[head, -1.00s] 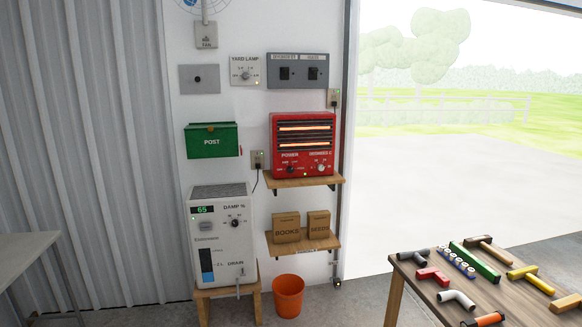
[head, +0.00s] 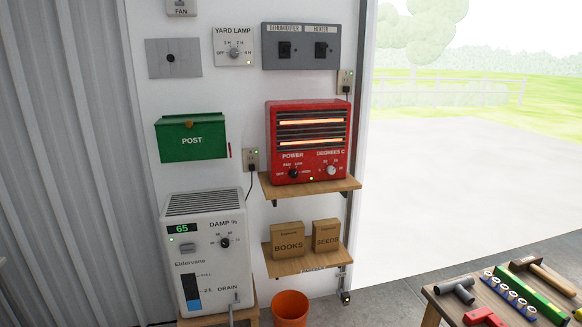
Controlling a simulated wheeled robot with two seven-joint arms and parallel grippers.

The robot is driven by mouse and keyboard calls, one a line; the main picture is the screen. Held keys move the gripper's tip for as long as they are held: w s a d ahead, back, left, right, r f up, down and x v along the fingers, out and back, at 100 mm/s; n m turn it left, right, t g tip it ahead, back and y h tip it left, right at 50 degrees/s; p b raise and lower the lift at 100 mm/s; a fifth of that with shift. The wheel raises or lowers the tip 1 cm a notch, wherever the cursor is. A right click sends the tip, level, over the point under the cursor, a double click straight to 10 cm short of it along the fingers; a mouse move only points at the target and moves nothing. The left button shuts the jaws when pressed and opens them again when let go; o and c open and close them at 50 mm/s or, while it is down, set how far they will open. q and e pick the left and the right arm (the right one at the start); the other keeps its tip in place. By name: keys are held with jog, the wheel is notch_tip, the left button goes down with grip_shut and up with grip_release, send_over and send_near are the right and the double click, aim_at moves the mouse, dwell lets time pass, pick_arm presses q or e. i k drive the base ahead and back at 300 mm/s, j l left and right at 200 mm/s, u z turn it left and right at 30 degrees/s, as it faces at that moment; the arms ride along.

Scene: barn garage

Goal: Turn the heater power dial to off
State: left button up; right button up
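The red heater (head: 308,141) stands on a wooden wall shelf (head: 312,187) in the middle of the head view. Its bars glow orange behind the grille. The black power dial (head: 293,173) is at the lower left of its front, under the word POWER, with small position labels around it, OFF at the left. Its exact pointer direction is too small to tell. A pale degrees dial (head: 331,170) is to its right. A small light glows between the dials. Neither of my grippers is in view.
Above are DEHUMIDIFIER and HEATER switches (head: 301,46) and a yard lamp dial (head: 234,53). A green post box (head: 191,138) and white dehumidifier (head: 208,252) are left. Boxes sit on a lower shelf (head: 303,263). An orange bucket (head: 290,307) is below; a tool table (head: 500,300) is right.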

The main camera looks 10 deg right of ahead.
aim_at(293, 173)
jog(key=i, duration=1.3)
jog(key=i+z, duration=0.1)
jog(key=i, duration=1.2)
jog(key=j, duration=0.05)
